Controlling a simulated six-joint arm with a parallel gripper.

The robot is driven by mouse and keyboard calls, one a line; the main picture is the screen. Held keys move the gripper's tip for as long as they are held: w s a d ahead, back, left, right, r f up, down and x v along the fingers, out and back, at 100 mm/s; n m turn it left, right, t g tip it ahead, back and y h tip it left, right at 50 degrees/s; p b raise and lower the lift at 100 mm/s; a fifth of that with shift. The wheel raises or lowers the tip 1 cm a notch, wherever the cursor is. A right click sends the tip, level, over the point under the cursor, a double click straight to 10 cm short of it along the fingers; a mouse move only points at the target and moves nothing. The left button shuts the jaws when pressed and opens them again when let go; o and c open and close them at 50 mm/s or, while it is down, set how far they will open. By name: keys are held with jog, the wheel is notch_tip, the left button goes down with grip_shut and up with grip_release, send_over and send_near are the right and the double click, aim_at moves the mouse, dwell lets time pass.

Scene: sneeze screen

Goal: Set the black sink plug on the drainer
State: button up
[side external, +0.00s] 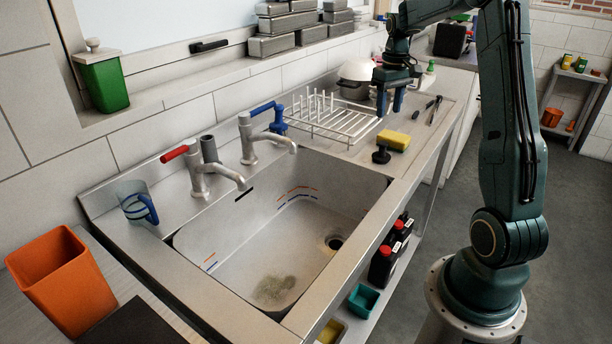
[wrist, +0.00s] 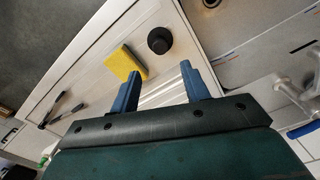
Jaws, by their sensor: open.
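The black sink plug (side external: 381,156) sits on the steel draining board (side external: 413,130) near the sink's corner, just in front of a yellow sponge (side external: 393,141). It shows as a dark round disc in the wrist view (wrist: 159,41), with the sponge (wrist: 126,62) at its left. A white wire dish rack (side external: 345,122) stands on the board to the left of the plug. My gripper (side external: 390,112) is open and empty, pointing down above the board, behind the plug and sponge. In the wrist view the plug lies beyond my fingertips (wrist: 161,75), apart from them.
The empty sink (side external: 270,240) has a drain hole (side external: 334,243) and a brownish stain. Red and blue taps stand behind it. Dark-handled utensils (side external: 434,108) lie right of my gripper. A pale bowl-like item (side external: 356,72) is behind the rack. Dark bottles (side external: 385,262) stand on the lower shelf.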

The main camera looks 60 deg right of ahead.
dwell(0.3)
jog(key=s+a+r+n+t, duration=0.1)
jog(key=a+r, duration=0.2)
jog(key=a, duration=0.4)
jog(key=s+a+r+t+h, duration=0.1)
jog(key=a+r, duration=0.2)
jog(key=a, duration=0.4)
jog(key=s+a+r+n, duration=0.1)
jog(key=a+r, duration=0.2)
jog(key=a, duration=0.3)
jog(key=s+a+f+n+t+y, duration=0.1)
jog(key=s+a+n+t, duration=0.1)
jog(key=s+a, duration=1)
jog(key=shift+a+f+n+t, duration=0.3)
jog(key=shift+a+t, duration=0.5)
jog(key=shift+a, duration=0.2)
